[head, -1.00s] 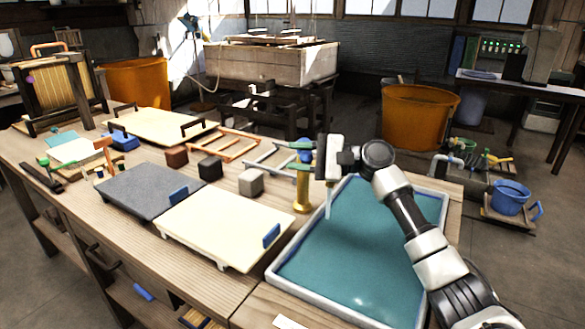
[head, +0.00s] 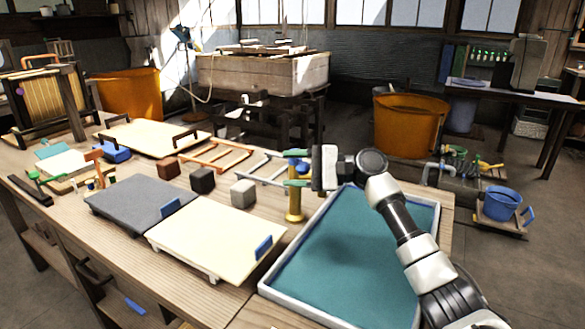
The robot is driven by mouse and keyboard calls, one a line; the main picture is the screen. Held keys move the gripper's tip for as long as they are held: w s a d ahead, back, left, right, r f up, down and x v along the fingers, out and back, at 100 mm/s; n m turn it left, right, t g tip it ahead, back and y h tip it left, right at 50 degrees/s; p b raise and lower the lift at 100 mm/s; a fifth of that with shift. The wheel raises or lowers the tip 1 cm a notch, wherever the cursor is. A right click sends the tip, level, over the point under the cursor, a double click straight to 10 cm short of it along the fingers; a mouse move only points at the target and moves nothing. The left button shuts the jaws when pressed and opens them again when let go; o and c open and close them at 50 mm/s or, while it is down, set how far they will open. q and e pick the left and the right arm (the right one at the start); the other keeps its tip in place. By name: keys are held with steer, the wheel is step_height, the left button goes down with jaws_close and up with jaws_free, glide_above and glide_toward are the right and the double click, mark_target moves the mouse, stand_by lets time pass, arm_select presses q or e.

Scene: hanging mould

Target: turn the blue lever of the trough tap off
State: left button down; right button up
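The trough tap (head: 294,207) is a brass post at the left rim of the water trough (head: 350,250). Its blue lever (head: 302,167) shows at the top of the post, partly hidden by my gripper. My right gripper (head: 296,169) reaches in from the right at the tap's top. Its two teal-tipped fingers are spread apart, one above the other, with the blue lever between them. I cannot tell whether they touch it. The tap's spout is hidden behind the gripper, and no falling water shows below it. My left gripper is not in view.
A cream board (head: 205,240) and a grey slab (head: 140,203) lie left of the trough. Small blocks, including a grey one (head: 243,193), sit behind them. An orange tub (head: 410,125) and a blue bucket (head: 502,203) stand beyond the bench.

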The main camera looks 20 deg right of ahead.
steer(key=shift+d+r, duration=0.1)
steer(key=v, duration=1)
steer(key=shift+s+d, duration=0.15)
steer(key=shift+d, duration=0.15)
